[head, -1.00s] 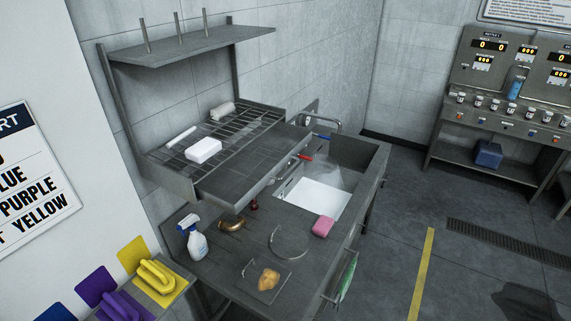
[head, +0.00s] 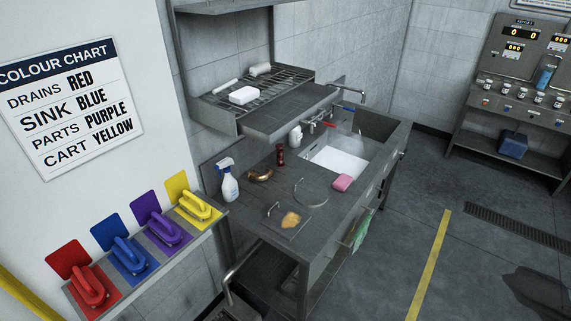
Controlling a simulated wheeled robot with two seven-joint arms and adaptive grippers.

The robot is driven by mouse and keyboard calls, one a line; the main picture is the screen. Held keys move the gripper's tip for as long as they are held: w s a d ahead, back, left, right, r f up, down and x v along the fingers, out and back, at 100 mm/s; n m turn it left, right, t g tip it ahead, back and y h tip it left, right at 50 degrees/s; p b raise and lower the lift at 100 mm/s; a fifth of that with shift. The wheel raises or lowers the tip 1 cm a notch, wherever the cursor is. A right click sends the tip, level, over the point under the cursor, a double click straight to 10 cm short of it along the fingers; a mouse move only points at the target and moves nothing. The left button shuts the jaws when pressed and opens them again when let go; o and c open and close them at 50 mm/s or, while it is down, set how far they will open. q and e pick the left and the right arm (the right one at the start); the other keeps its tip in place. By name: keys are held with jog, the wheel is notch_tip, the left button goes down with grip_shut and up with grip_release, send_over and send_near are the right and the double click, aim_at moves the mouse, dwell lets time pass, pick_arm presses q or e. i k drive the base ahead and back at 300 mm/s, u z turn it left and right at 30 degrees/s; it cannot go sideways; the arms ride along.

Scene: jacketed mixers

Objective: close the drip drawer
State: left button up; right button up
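The drip drawer (head: 287,110) is a flat dark grey metal tray under the wire drying rack (head: 240,99) on the wall at the upper middle. It is pulled out and sticks out from the rack's front over the sink counter. Its front edge runs slantwise above the counter. Neither of my grippers is in view.
The sink counter (head: 318,222) stands below, with a spray bottle (head: 229,184), a pink sponge (head: 342,182) and a sink basin (head: 338,160). Coloured brushes (head: 144,240) line a shelf at lower left. The floor (head: 405,215) right of the counter is open.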

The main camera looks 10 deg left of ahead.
aim_at(269, 123)
jog(key=z, duration=0.15)
jog(key=k, duration=0.35)
jog(key=u, duration=0.8)
jog(key=i, duration=1.45)
jog(key=z, duration=0.55)
